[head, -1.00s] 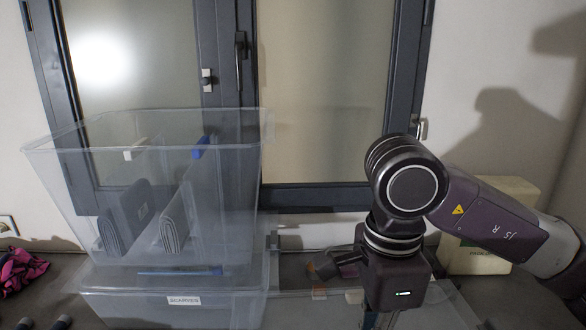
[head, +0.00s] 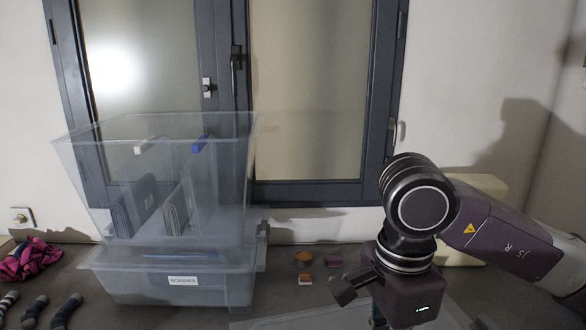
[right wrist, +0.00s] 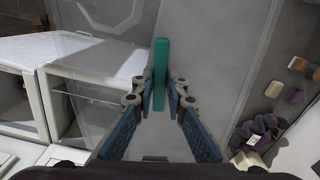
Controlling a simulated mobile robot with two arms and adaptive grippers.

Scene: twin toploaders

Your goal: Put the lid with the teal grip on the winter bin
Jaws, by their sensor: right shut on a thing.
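My right gripper (right wrist: 160,92) is shut on the upright teal grip (right wrist: 161,62) of a clear lid (right wrist: 205,60). In the head view the lid (head: 290,322) shows as a pale sheet at the bottom edge, under my right arm; its teal grip and my fingertips are hidden there. Two clear bins stand stacked at the left. The lower bin (head: 130,285) has a white label (head: 183,281), which seems to read SCARVES. The upper bin (head: 90,185) holds dark folded items. I cannot tell from labels which is the winter bin. My left gripper is not in view.
A pink and black cloth (head: 32,260) and several striped socks (head: 65,310) lie left of the bins. Small brown and purple blocks (head: 304,257) lie right of them. White appliances (right wrist: 75,55) show in the right wrist view. A window stands behind.

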